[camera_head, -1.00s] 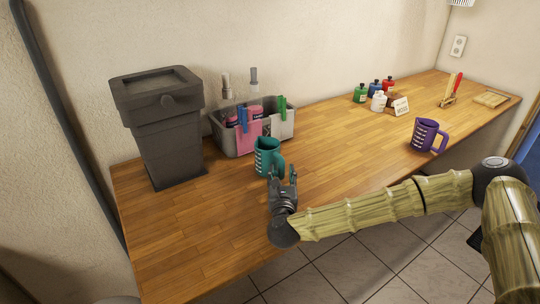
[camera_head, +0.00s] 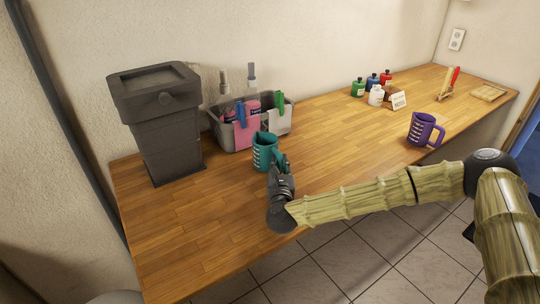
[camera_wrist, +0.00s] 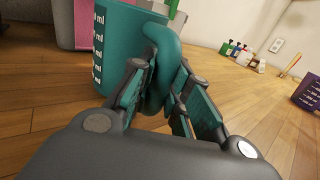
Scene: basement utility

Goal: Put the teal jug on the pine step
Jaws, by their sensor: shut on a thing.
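The teal jug (camera_head: 264,152) stands upright on the wooden worktop, in front of the grey caddy. It has white volume marks, which show large in the wrist view (camera_wrist: 112,45). My gripper (camera_head: 282,167) is at the jug's right front side. In the wrist view my gripper (camera_wrist: 160,88) has its fingers closed around the jug's handle (camera_wrist: 161,60), one on each side. A small flat pale wooden piece (camera_head: 488,93) lies at the far right end of the worktop; it may be the pine step.
A dark grey bin (camera_head: 160,120) stands at the left. The grey caddy (camera_head: 222,131) holds bottles and cloths. A purple jug (camera_head: 421,130), several small bottles (camera_head: 375,95), a small sign (camera_head: 398,101) and a rack (camera_head: 446,90) stand to the right. The worktop's middle is clear.

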